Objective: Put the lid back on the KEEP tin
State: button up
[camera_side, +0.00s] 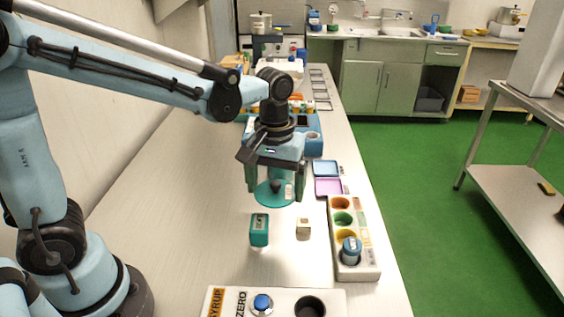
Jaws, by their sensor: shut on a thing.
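My gripper (275,184) points down over the bench and is shut on a round teal lid (267,199) with a dark knob in its middle. The lid looks about level. Whether it hangs clear of the bench or rests on something beneath it is hard to tell. No tin marked KEEP can be made out; anything directly below the lid is hidden. A small teal block (259,231) with a label too small to read stands just in front of the lid.
A small cream block (303,227) stands right of the teal block. A white rack (350,262) with coloured wells and a blue-capped jar (350,250) lines the right edge. Blue (326,168) and purple (328,187) trays lie behind it. A SYRUP/ZERO panel (278,304) is in front. The bench's left is clear.

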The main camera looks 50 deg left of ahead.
jog(key=shift+w+d+r, duration=0.1)
jog(key=shift+d+r, duration=0.1)
jog(key=shift+r, duration=0.05)
jog(key=w+a+r+n, duration=0.1)
jog(key=w+a+n, duration=0.5)
jog(key=w+a, duration=0.9)
jog(key=shift+w+f, duration=0.15)
jog(key=shift+f, duration=2.95)
jog(key=shift+f, duration=0.4)
jog(key=o, duration=0.8)
jog(key=shift+c, duration=0.2)
jog(key=shift+r, duration=0.1)
